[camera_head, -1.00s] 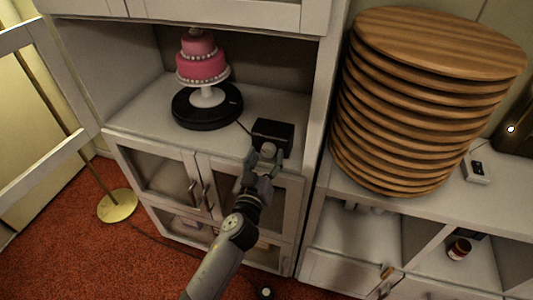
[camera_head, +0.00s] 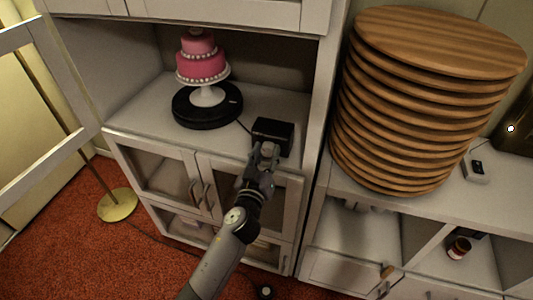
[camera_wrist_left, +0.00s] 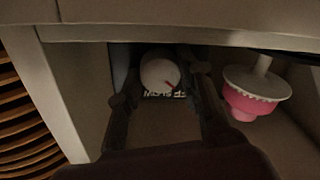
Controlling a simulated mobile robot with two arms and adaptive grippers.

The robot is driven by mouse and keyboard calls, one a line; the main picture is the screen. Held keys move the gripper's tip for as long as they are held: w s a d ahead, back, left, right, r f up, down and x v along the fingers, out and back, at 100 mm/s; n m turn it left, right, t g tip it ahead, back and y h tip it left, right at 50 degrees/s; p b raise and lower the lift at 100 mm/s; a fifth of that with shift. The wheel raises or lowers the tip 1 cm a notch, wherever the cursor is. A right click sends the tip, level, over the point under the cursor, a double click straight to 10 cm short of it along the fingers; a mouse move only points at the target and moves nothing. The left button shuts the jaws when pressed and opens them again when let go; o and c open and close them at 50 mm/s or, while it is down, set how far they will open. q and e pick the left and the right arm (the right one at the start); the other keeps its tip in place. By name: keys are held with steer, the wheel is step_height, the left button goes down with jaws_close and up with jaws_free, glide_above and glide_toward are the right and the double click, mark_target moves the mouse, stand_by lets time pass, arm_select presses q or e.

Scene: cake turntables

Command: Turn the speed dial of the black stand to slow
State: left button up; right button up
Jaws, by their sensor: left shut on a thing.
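The black stand (camera_head: 207,112) is a round turntable on the cabinet shelf, holding a pink tiered cake (camera_head: 202,67) on a white pedestal. A cable links it to a black control box (camera_head: 272,132) at the shelf's front edge. In the left wrist view, the box's round white speed dial (camera_wrist_left: 160,72) has a red pointer line slanting to the lower right, with partly hidden white lettering below. My left gripper (camera_head: 264,153) is at the box's front, its fingers shut on the dial from both sides. My right gripper is not in view.
A tall stack of round wooden boards (camera_head: 425,110) stands right of the cabinet's side panel. A small white box (camera_head: 476,171) sits beside it. Cabinet doors (camera_head: 205,185) lie below the shelf, close to my left arm.

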arm_select(q)
steer(key=shift+c, duration=1.3)
